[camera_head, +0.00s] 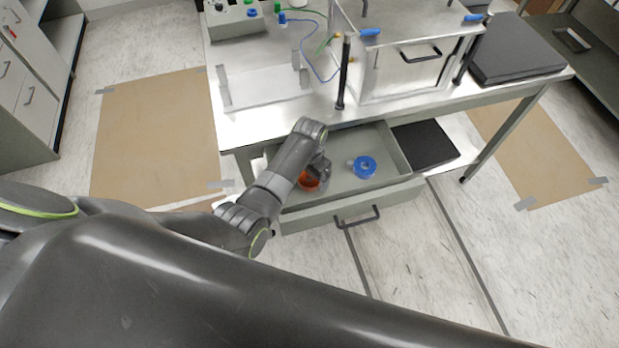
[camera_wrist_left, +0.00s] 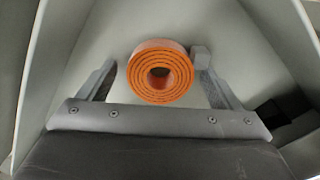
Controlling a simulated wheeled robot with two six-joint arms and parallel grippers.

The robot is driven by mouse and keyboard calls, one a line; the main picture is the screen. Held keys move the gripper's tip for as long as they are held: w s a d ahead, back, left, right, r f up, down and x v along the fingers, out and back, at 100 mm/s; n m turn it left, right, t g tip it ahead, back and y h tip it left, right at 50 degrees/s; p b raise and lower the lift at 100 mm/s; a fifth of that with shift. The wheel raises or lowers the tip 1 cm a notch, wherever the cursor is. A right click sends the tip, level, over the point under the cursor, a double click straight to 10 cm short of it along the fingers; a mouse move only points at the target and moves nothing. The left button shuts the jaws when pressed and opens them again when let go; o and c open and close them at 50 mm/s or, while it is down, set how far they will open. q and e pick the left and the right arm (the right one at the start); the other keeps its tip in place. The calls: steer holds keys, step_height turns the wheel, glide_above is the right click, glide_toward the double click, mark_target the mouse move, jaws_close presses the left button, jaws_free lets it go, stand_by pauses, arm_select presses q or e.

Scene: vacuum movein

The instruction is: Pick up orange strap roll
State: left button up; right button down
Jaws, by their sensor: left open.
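The orange strap roll (camera_head: 309,181) lies in the open drawer (camera_head: 345,184) under the bench, partly hidden by my left arm in the head view. In the left wrist view the orange strap roll (camera_wrist_left: 161,72) shows its coiled end and sits between the two fingers. My left gripper (camera_wrist_left: 157,80) is open, with one finger on each side of the roll. The right finger is close to the roll, and I cannot tell if it touches. A wider gap shows at the left finger. In the head view my left gripper (camera_head: 316,172) reaches down into the drawer. My right gripper is not in view.
A blue roll (camera_head: 364,166) lies in the same drawer, to the right. The drawer front with its dark handle (camera_head: 357,217) and the bench edge (camera_head: 300,115) bound the space. A clear-fronted metal chamber (camera_head: 408,70) stands on the bench above.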

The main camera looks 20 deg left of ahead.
arm_select(q)
steer(key=c, duration=1.2)
steer(key=shift+o, duration=0.2)
steer(key=shift+r, duration=0.1)
